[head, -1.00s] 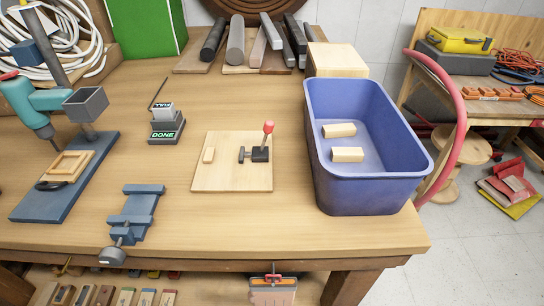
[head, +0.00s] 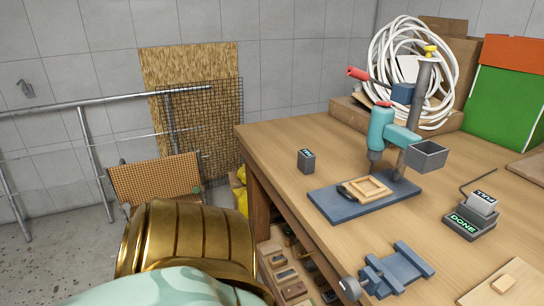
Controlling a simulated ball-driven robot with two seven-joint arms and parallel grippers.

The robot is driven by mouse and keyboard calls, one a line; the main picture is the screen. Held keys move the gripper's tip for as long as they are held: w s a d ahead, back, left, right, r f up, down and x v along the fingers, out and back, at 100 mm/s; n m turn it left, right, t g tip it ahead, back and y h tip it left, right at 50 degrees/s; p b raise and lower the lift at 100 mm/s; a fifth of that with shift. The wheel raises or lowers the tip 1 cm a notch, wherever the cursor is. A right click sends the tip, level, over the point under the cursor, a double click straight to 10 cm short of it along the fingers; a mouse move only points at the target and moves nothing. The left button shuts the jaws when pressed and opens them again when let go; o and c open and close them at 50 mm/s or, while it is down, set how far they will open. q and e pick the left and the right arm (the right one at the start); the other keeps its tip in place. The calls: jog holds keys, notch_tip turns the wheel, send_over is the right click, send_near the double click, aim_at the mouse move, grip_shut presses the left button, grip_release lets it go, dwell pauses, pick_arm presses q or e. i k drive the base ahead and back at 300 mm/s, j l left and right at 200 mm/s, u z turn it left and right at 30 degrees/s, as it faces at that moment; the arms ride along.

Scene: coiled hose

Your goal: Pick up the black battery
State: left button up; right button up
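A small upright black block (head: 306,161) with a lit or pale label on its top stands on the left part of the wooden workbench (head: 290,130). It looks like the black battery. It stands apart from other things, left of the teal drill (head: 381,130) and behind the blue base plate (head: 330,207). Neither gripper is in view, so I cannot see how they stand relative to the block.
A blue vise (head: 395,270) sits near the bench's front edge. A grey DONE/PULL device (head: 470,215) is at the right. A coiled white hose (head: 380,60) and a green box (head: 505,100) stand at the back. Bench around the block is clear.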

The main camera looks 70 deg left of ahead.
aim_at(306, 159)
jog(key=u, duration=2)
jog(key=i+j+z, duration=0.4)
jog(key=i+j, duration=0.7)
jog(key=j, duration=0.15)
